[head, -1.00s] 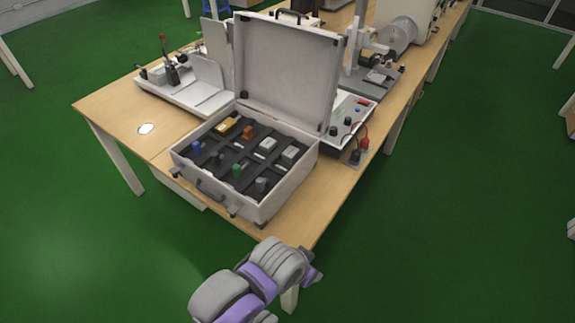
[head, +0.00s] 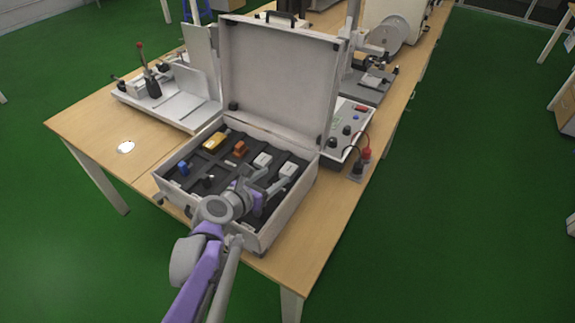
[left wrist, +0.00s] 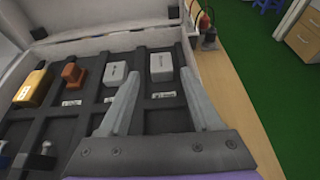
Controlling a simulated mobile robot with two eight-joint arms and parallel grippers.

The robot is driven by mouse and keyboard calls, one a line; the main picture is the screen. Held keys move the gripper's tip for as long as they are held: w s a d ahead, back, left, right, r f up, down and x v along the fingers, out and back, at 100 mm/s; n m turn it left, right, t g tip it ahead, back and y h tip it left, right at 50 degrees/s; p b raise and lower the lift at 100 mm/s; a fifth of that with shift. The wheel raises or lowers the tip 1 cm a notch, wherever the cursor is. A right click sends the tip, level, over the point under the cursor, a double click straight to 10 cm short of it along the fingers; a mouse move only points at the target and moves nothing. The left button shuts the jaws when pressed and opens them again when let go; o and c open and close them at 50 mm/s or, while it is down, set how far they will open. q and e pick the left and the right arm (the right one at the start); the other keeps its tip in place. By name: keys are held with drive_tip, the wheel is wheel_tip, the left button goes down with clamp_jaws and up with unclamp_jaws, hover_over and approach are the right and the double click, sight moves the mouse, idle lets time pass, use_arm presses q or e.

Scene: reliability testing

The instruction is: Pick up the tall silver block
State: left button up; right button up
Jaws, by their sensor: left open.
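Two pale silver blocks stand in the open case's back row. The right one (left wrist: 161,66) is between and just beyond my fingertips in the left wrist view; it also shows in the head view (head: 288,169). The other silver block (left wrist: 115,74) is to its left, also seen in the head view (head: 262,160). I cannot tell which is taller. My left gripper (head: 268,181) is open and empty, over the case's right part; its fingers spread wide in the left wrist view (left wrist: 159,74). The arm hides part of the front row. My right gripper is not in view.
The case (head: 165,190) has an upright lid (head: 275,80) behind. A yellow block (head: 214,141), an orange block (head: 240,148) and a blue piece (head: 183,168) share the insert. A red-and-black-cabled device (head: 350,130) stands to the right. Bare table (head: 325,215) lies right of the case.

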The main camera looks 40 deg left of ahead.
sight(292, 165)
use_arm(q)
drive_tip(key=b+x, duration=0.1)
drive_tip(key=x, duration=0.3)
drive_tip(key=shift+w+f, duration=0.15)
drive_tip(key=shift+w, duration=0.1)
drive_tip(key=shift+b+x, duration=0.55)
drive_tip(key=shift+x, duration=2.5)
drive_tip(key=shift+s+f, duration=0.1)
drive_tip(key=shift+c, duration=0.3)
clamp_jaws()
